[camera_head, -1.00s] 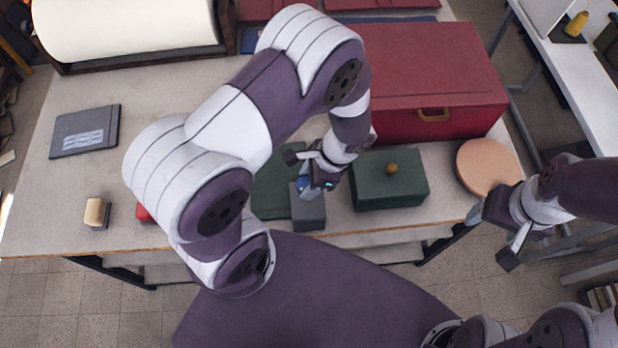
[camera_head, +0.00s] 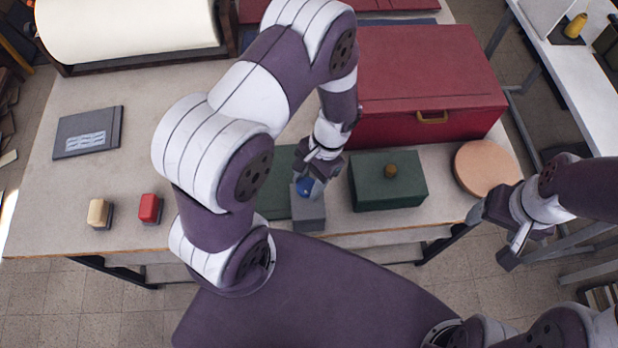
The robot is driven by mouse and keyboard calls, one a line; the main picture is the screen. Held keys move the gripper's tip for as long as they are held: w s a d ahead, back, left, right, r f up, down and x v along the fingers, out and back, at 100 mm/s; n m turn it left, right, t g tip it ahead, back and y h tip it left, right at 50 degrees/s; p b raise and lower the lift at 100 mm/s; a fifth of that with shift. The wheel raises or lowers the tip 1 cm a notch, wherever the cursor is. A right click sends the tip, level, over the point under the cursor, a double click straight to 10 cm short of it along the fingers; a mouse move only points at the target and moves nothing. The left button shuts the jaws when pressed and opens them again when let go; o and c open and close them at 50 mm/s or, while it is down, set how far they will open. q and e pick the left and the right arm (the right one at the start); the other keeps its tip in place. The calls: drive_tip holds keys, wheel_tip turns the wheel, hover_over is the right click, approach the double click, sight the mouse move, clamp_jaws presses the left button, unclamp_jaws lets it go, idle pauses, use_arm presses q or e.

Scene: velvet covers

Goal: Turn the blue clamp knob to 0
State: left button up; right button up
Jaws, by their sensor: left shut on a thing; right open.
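The blue clamp knob (camera_head: 304,187) sits on top of a grey block (camera_head: 309,216) near the front edge of the table. My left gripper (camera_head: 308,184) comes down over the knob from above and is shut on it. The gripper partly covers the knob, and I cannot read any mark or number on it. A green plate or mat (camera_head: 275,200) lies beside the block, partly hidden by my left arm. My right gripper (camera_head: 488,233) is open and empty, off the table's front right corner.
A green box (camera_head: 388,190) with a brass knob stands right of the block. Behind it is a large red case (camera_head: 430,75). A round tan disc (camera_head: 485,167) lies further right. Red (camera_head: 149,207) and cream (camera_head: 98,212) small blocks and a grey booklet (camera_head: 86,132) are left.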

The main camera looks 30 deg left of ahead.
use_arm(q)
drive_tip(key=shift+n+h, duration=0.3)
drive_tip(key=shift+n, duration=0.6)
drive_tip(key=o, duration=1)
drive_tip(key=v, duration=0.6)
drive_tip(key=p+v, duration=0.1)
drive_tip(key=v, duration=0.5)
drive_tip(key=shift+w+a+r, duration=0.15)
drive_tip(key=shift+w+r, duration=0.15)
drive_tip(key=shift+r, duration=0.05)
